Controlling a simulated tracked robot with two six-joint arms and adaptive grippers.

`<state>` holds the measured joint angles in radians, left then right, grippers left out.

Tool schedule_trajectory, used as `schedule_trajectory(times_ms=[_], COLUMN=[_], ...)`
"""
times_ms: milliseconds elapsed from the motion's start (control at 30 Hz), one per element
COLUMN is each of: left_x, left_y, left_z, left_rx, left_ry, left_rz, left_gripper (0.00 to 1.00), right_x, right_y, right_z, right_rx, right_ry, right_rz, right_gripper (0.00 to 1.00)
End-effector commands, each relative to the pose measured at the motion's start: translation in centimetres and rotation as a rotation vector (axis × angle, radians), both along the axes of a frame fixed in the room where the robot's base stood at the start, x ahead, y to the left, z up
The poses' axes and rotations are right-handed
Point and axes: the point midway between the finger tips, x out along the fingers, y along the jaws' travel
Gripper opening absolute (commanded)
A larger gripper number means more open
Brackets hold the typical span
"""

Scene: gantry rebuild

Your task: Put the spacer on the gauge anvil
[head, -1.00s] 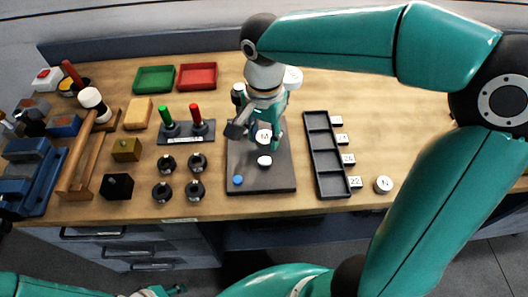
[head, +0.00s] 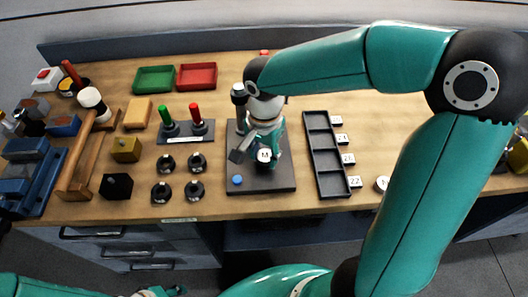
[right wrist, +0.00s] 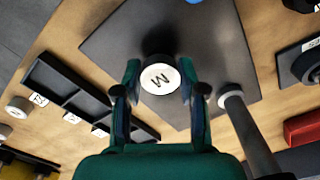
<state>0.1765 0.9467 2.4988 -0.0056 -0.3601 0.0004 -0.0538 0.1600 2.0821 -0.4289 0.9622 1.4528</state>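The spacer (head: 264,155) is a small white disc marked M. It also shows in the right wrist view (right wrist: 160,78), between the two fingers of my right gripper (right wrist: 160,88). The fingers appear to be against its sides. In the head view my right gripper (head: 266,148) is over the dark gauge plate (head: 275,186). The gauge anvil is mostly hidden under the spacer; a dark round part (right wrist: 158,42) shows right behind the disc. I cannot tell whether the spacer touches it. My left gripper (head: 163,291) is partly seen at the bottom edge, away from the bench.
A gauge post (head: 239,95) stands close beside my right gripper. A blue button (head: 238,180) is on the plate. A black compartment tray (head: 322,160) with number tags lies right of it, with another white disc (head: 382,183). Black knobbed pieces (head: 194,190) stand left.

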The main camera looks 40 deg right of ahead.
Motion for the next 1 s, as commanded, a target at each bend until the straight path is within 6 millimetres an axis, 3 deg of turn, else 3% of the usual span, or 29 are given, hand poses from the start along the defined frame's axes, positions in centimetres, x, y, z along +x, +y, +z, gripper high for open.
schedule_trajectory(times_ms=[33, 133, 567, 767, 1000], left_x=[0.0, 0.0, 0.0, 0.0, 0.0], left_y=[0.0, 0.0, 0.0, 0.0, 0.0], left_z=[0.0, 0.0, 0.3, 0.3, 0.4], left_rx=[0.0, 0.0, 0.0, 0.0, 0.0], left_ry=[0.0, 0.0, 0.0, 0.0, 0.0], left_rz=[0.0, 0.0, 0.0, 0.0, 0.0], left_gripper=[0.4, 0.4, 0.4, 0.4, 0.4], right_x=[0.0, 0.0, 0.0, 0.1, 0.1], right_y=[0.0, 0.0, 0.0, 0.0, 0.1], right_z=[0.0, 0.0, 0.5, 3.3, 8.4], right_rx=[0.0, 0.0, 0.0, 0.0, 0.001], right_ry=[0.0, 0.0, -0.001, -0.005, -0.006], right_rz=[0.0, 0.0, 0.001, 0.002, 0.002], right_gripper=[0.48, 0.65, 0.65, 0.65, 0.65])
